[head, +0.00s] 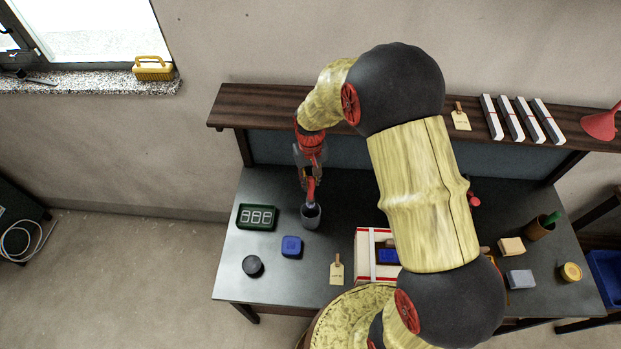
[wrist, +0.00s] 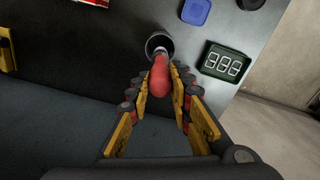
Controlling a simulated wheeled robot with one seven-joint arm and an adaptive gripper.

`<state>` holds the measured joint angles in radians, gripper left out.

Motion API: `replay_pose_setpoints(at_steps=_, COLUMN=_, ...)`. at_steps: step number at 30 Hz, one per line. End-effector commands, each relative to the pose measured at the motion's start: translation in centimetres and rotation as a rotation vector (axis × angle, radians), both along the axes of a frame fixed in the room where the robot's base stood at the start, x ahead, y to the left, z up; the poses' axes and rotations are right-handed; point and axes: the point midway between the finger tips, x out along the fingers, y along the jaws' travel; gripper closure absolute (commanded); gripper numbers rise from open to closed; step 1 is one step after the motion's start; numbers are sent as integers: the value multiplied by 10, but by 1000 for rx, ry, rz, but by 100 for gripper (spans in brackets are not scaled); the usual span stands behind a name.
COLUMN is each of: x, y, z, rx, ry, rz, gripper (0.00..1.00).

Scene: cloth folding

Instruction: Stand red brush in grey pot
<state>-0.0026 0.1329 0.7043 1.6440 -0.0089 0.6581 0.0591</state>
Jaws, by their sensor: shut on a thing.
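The red brush (wrist: 160,80) is between the fingers of my gripper (wrist: 161,92), which is shut on it. In the head view the brush (head: 310,190) hangs below my gripper (head: 310,172), roughly upright. Its lower end is at the mouth of the grey pot (head: 311,219), on the left part of the table. In the wrist view the grey pot (wrist: 152,43) shows just past the brush, with its dark opening around or behind the brush's far end. I cannot tell how deep the brush tip is in the pot.
A green digital display (head: 257,217) stands left of the pot, with a blue block (head: 291,246) and a black round thing (head: 252,266) in front. A red and white box (head: 364,267) lies right. A dark shelf (head: 270,100) runs behind. A brown cup (head: 539,229) stands far right.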

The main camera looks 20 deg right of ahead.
Motion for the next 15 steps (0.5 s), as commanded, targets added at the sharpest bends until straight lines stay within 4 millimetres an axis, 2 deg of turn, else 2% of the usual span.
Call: replay_pose_setpoints(at_steps=15, x=0, y=0, z=-40, rx=0, ry=1, rz=0, gripper=100)
